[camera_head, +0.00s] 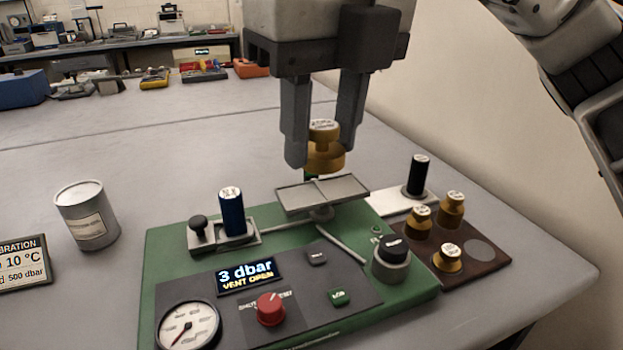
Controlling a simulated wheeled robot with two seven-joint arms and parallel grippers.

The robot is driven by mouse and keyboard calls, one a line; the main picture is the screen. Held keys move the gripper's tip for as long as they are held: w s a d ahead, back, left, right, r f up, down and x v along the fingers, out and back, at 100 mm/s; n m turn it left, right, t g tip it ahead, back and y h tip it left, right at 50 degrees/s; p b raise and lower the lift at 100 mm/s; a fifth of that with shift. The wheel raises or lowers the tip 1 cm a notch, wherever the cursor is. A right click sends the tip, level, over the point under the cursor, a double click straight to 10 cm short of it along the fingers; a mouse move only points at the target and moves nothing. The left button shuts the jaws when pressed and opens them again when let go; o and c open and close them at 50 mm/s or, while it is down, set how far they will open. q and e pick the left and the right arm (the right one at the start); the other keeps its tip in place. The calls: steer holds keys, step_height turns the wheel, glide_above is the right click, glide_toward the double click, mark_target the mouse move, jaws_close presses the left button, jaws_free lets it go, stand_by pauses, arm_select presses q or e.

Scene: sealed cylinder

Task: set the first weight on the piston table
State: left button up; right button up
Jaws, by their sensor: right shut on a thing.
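My right gripper (324,145) points down in the middle of the view, shut on a brass weight (326,158). The weight is upright and hangs above the far part of the piston table (318,194), a flat grey square plate on the green tester. It looks clear of the plate, but the exact gap is hard to judge. Several other brass weights (452,208) stand on a brown board (484,274) to the right, which has one empty round spot. My left gripper is not in view.
The green tester (165,262) carries a blue cylinder (231,212), a red knob (271,309), a dial gauge (187,326) and a display (247,275) reading "3 dbar VENT OPEN". A black cylinder (417,176) stands right of the plate. A grey can (87,215) stands left.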

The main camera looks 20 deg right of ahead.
steer(key=shift+w, duration=0.25)
steer(key=w+d+f, duration=0.1)
steer(key=w+f, duration=0.2)
steer(key=w, duration=0.4)
glide_above(299, 195)
steer(key=s, duration=0.2)
steer(key=shift+m, duration=0.3)
steer(key=f, duration=0.5)
steer(key=shift+w+f, duration=0.1)
steer(key=shift+w, duration=0.1)
steer(key=shift+w+f, duration=0.3)
steer(key=shift+f, duration=0.05)
steer(key=f, duration=0.3)
steer(key=shift+w+d+f, duration=0.1)
steer(key=shift+w+d, duration=0.05)
steer(key=shift+w, duration=0.15)
steer(key=shift+f, duration=0.3)
